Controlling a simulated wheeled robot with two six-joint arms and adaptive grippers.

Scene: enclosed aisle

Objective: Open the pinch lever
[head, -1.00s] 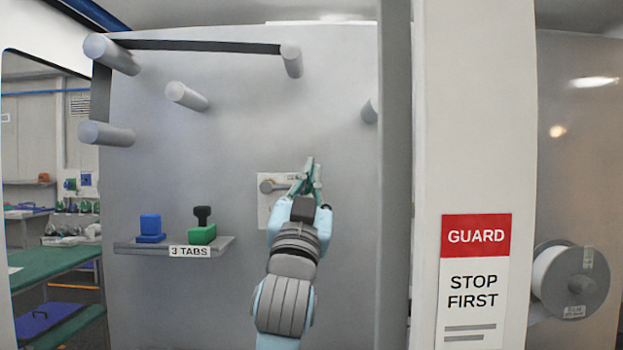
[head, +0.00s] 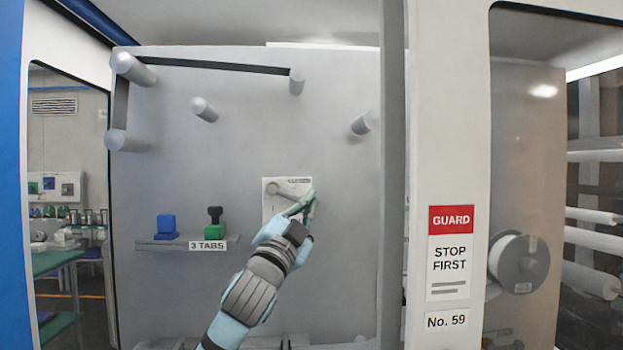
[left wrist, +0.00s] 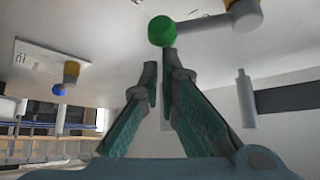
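The lever (head: 288,192) sits on a white plate (head: 268,212) on the grey panel. Its round pivot is at the left, and its bar runs right, sloping slightly down. My left gripper (head: 308,204) is at the bar's right end and hides part of it. In the left wrist view the lever's green knob (left wrist: 162,31) shows just past my fingertips, with its grey bar reaching right to a yellow-banded pivot (left wrist: 245,14). My left fingers (left wrist: 160,72) stand slightly apart, with a narrow gap. I cannot tell whether they touch the knob. My right gripper is not in view.
A small shelf (head: 182,246) labelled 3 TABS carries a blue block (head: 166,227) and a green block (head: 214,231) with a black top. Grey pegs (head: 204,110) stick out of the panel above. A white guard post (head: 450,150) stands at the right.

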